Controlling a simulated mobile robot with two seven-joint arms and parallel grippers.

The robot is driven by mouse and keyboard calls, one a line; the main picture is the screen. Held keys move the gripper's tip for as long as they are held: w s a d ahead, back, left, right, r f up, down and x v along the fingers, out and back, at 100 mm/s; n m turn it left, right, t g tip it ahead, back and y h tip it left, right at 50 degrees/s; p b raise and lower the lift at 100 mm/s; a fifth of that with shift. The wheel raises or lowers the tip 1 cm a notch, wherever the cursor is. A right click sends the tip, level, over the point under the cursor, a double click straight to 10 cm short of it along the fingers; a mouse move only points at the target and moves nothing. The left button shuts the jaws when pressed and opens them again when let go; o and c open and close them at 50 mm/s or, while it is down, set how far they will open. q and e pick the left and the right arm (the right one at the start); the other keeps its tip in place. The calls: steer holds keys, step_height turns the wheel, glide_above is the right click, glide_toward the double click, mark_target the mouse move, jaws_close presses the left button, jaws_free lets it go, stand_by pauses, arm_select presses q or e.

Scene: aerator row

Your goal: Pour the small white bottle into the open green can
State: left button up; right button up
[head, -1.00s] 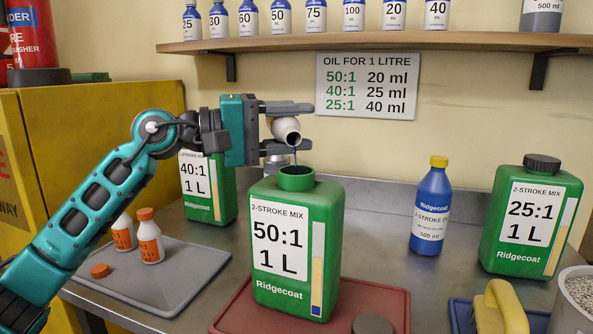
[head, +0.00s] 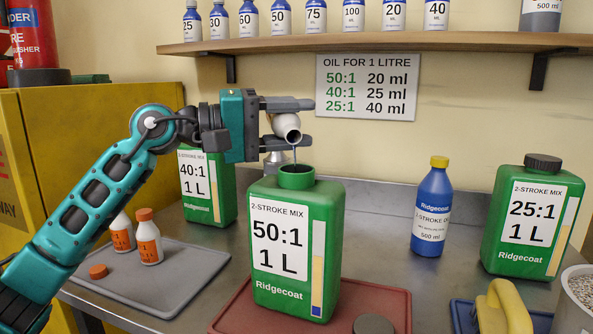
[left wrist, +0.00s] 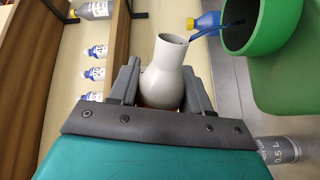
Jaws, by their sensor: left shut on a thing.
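The small white bottle (head: 287,127) is tilted with its mouth over the open green can (head: 297,245), labelled 50:1. A thin dark blue stream runs from the bottle's mouth down into the can's open neck. My left gripper (head: 290,123) is shut on the bottle, above and slightly left of the neck. In the left wrist view the bottle (left wrist: 165,70) sits between the fingers, and blue liquid crosses toward the can's rim (left wrist: 232,45). The bottle and the can's neck are apart. My right gripper is not in view.
The can stands on a red tray (head: 393,305), with a grey cap (head: 373,324) in front. A grey tray (head: 190,285) at left holds two small bottles and an orange cap (head: 98,271). A capped 25:1 can (head: 530,220) and a blue bottle (head: 432,208) stand right. A shelf (head: 380,42) runs above.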

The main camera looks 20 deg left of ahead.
arm_select(q)
steer(key=shift+r+m, duration=0.15)
steer(key=shift+m, duration=0.15)
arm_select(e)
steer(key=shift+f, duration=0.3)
arm_select(q)
steer(key=shift+s+d+f+m+b, duration=0.15)
steer(key=shift+m+b, duration=0.35)
steer(key=shift+b, duration=0.6)
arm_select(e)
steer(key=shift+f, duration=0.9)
